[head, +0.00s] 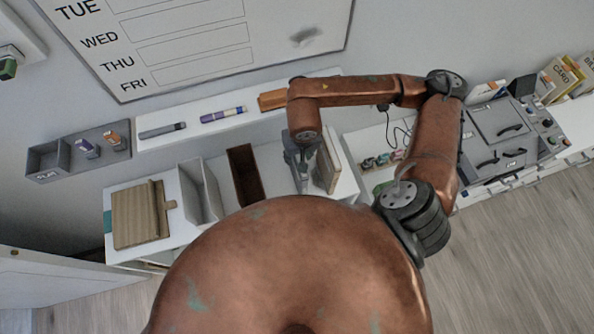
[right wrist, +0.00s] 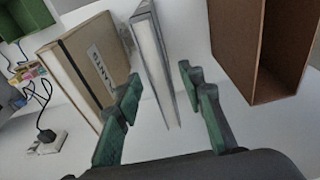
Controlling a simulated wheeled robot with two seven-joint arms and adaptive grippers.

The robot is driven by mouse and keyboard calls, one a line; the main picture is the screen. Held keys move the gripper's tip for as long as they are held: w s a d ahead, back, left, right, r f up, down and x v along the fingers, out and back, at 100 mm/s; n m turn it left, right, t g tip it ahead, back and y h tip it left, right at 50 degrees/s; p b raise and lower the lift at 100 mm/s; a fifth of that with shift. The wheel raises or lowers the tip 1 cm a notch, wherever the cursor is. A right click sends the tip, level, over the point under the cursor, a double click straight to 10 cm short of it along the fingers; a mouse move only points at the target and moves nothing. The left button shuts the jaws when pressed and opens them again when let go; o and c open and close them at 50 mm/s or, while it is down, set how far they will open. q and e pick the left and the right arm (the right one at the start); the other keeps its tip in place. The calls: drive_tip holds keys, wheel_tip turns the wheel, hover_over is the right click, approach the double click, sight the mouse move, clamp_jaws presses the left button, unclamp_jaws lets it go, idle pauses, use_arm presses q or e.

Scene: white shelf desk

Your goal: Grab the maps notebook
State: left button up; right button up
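In the right wrist view, a thin grey upright notebook (right wrist: 152,50) stands between the two green fingers of my right gripper (right wrist: 160,80). The fingers are apart, with a visible gap on each side of it. A tan notebook or binder (right wrist: 85,62) with a dark-lettered label stands just to the left; I cannot read the label surely. I cannot tell which one is the maps notebook. In the head view, my right gripper (head: 303,158) points down over the white shelf desk, beside the tan-covered notebook (head: 327,165). My left gripper is not in view.
A brown open holder (head: 244,174) stands left of the gripper, also in the right wrist view (right wrist: 262,45). Markers (head: 222,115) rest on the upper ledge. A cable (head: 398,133) hangs at right.

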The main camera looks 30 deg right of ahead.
drive_tip(key=shift+w+f+p, duration=0.25)
drive_tip(key=shift+f+p, duration=0.05)
drive_tip(key=shift+f, duration=0.95)
drive_tip(key=f, duration=0.1)
drive_tip(key=w+f+p, duration=0.1)
drive_tip(key=f, duration=0.3)
drive_tip(key=shift+w+d+p, duration=0.25)
drive_tip(key=shift+d+p, duration=0.05)
drive_tip(key=shift+p, duration=0.05)
clamp_jaws()
